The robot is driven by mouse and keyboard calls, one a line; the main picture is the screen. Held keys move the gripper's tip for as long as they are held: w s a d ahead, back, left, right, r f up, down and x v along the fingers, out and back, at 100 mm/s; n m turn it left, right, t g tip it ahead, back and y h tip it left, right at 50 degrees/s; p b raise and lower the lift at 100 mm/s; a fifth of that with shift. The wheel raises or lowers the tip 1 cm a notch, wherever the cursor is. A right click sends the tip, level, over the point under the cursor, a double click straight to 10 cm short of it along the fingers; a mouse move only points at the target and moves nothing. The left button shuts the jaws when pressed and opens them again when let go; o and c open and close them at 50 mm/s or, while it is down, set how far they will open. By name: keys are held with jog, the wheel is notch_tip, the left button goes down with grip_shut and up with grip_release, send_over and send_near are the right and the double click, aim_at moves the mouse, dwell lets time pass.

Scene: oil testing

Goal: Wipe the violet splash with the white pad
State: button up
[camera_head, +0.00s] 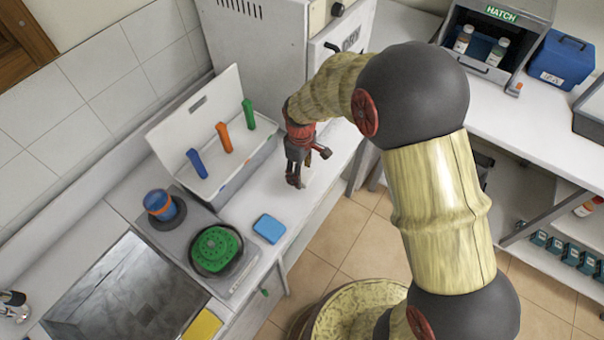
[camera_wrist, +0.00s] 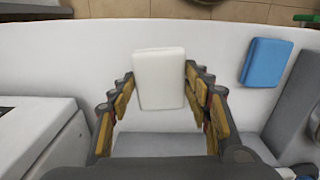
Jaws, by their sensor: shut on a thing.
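The white pad (camera_wrist: 159,78) is between the two fingers of my gripper (camera_wrist: 158,82) in the wrist view, and the gripper is shut on it. Its broad face points at the wrist camera. In the head view my gripper (camera_head: 306,168) is over the white counter, right of the open box; the pad cannot be made out there against the white surface. I see no violet splash in either view.
A blue pad (camera_head: 269,228) lies on the counter and also shows in the wrist view (camera_wrist: 266,62). A yellow pad (camera_head: 202,325) lies near the sink (camera_head: 125,300). An open box (camera_head: 245,155) with blue, orange and green handles stands beside my gripper.

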jog(key=shift+r+p, duration=0.75)
jog(key=shift+r, duration=0.7)
